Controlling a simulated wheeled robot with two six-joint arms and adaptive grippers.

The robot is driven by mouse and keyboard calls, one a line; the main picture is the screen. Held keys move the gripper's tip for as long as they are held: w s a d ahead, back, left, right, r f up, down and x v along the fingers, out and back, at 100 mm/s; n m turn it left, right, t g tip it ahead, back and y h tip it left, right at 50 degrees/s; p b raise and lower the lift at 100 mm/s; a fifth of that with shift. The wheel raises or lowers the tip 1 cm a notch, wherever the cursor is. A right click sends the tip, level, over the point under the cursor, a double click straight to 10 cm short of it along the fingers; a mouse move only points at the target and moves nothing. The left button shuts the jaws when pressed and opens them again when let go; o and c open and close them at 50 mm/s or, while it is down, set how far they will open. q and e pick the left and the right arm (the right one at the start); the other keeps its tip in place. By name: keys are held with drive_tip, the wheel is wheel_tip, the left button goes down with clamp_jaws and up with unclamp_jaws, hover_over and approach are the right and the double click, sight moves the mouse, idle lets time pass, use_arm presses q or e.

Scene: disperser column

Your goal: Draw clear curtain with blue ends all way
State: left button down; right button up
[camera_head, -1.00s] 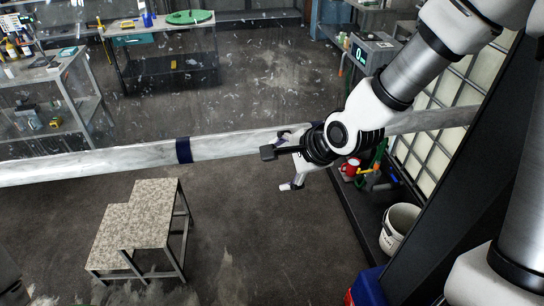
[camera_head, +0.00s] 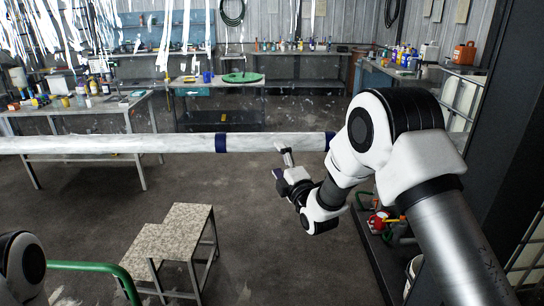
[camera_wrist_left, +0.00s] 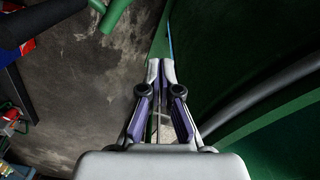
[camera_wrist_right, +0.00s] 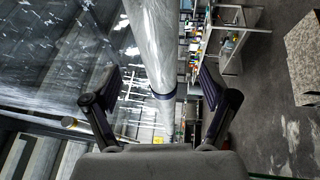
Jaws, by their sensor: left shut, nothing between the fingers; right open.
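A long pale, streaky roll or gathered sheet (camera_head: 110,144) with a dark blue band (camera_head: 221,142) runs level across the head view. A second dark blue part (camera_head: 330,140) shows at its right, partly behind my arm. In the right wrist view the pale length (camera_wrist_right: 150,45) and a blue band (camera_wrist_right: 163,95) lie beyond the spread fingers. My right gripper (camera_head: 281,166) is open just below the pale length in the head view; I cannot tell whether it touches. My left gripper (camera_wrist_left: 160,66) is shut and empty in its wrist view, beside dark green surfaces.
A stepped stool (camera_head: 190,225) stands on the floor below the pale length. Work tables (camera_head: 218,117) with bottles and tools stand behind. Pale strips (camera_head: 165,35) hang at upper left. A green rail (camera_head: 95,267) is at lower left and a dark post (camera_head: 500,130) at right.

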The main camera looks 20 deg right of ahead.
sight(267, 142)
drive_tip(key=shift+w+a+r+n+p, duration=0.1)
drive_tip(key=shift+w+r+n+p, duration=0.4)
drive_tip(key=shift+r, duration=0.1)
drive_tip(key=w+p, duration=0.1)
drive_tip(key=w, duration=0.1)
drive_tip(key=w+p, duration=0.1)
drive_tip(key=w, duration=0.3)
drive_tip(key=shift+w+a+r+p, duration=0.2)
drive_tip(key=shift+w+a+p, duration=0.1)
drive_tip(key=shift+w+p, duration=0.1)
drive_tip(key=shift+r, duration=0.1)
drive_tip(key=shift+w, duration=0.2)
drive_tip(key=c, duration=0.6)
clamp_jaws()
